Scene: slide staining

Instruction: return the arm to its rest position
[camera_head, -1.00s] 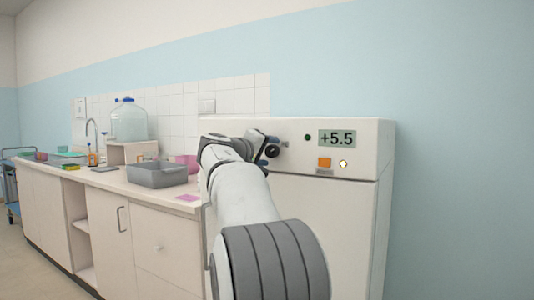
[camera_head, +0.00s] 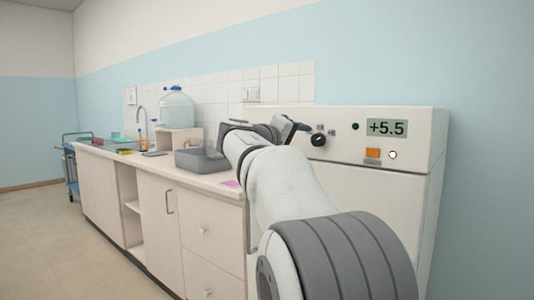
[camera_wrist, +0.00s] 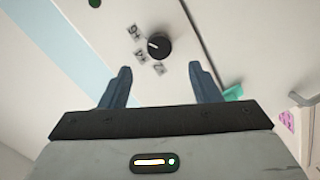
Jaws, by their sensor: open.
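My gripper (camera_wrist: 160,82) shows in the wrist view with its two dark blue fingers spread apart and nothing between them. Beyond the fingertips is a black round knob (camera_wrist: 159,46) with printed number labels around it, on the white front of the appliance. In the head view my arm reaches forward toward the appliance (camera_head: 345,190), and the gripper end (camera_head: 300,127) shows partly, just left of the knob (camera_head: 319,140). The fingers appear apart from the knob. The display (camera_head: 387,128) reads +5.5.
The counter (camera_head: 135,160) runs along the wall to the left, with a grey bin (camera_head: 200,161), a large clear bottle (camera_head: 176,108) and a tap. A blue trolley (camera_head: 70,165) stands at the far end. The floor (camera_head: 75,235) at left is clear.

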